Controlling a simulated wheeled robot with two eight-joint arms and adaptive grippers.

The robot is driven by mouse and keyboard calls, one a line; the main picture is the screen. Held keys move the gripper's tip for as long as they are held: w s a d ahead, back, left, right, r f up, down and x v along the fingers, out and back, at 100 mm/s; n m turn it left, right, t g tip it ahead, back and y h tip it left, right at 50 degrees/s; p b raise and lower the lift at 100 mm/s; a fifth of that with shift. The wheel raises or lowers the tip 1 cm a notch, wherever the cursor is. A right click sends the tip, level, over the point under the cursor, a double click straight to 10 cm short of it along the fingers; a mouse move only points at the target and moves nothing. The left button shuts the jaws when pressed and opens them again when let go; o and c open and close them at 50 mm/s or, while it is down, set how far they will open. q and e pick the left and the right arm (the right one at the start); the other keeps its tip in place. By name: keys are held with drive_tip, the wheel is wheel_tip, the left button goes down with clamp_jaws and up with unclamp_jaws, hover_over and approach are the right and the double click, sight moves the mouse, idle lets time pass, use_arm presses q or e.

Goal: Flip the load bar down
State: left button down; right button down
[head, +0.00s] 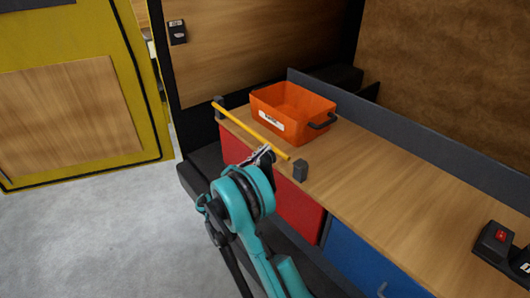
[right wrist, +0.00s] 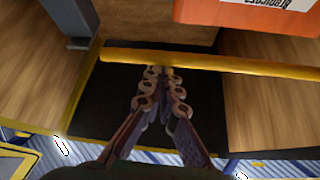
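The load bar (head: 250,130) is a thin yellow bar along the front edge of the wooden worktop, in front of an orange bin. Its left end is at a dark bracket (head: 219,106). Its right end shows just left of a dark post (head: 300,170), with a small gap in the picture. My right gripper (head: 264,153) is by the front side of the bar, near its right half. In the right wrist view the bar (right wrist: 225,65) crosses just beyond the fingertips (right wrist: 160,71), which are together with nothing seen between them. Contact with the bar is unclear. My left gripper is out of view.
The orange bin (head: 290,108) stands on the worktop (head: 390,185) behind the bar. Red (head: 298,207) and blue (head: 360,262) fronts are below. A dark device with a red switch (head: 498,240) lies at right. Open grey floor (head: 100,235) is at left.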

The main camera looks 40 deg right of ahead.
drive_tip(key=shift+d+f, duration=0.25)
drive_tip(key=shift+d, duration=0.05)
wheel_tip(320, 180, up, 5)
drive_tip(key=a+p, duration=0.1)
drive_tip(key=p, duration=0.2)
drive_tip(key=p+v, duration=0.1)
drive_tip(key=v, duration=0.9)
drive_tip(key=shift+s+a+f, duration=0.15)
drive_tip(key=shift+s+f, duration=0.15)
drive_tip(key=shift+s, duration=0.15)
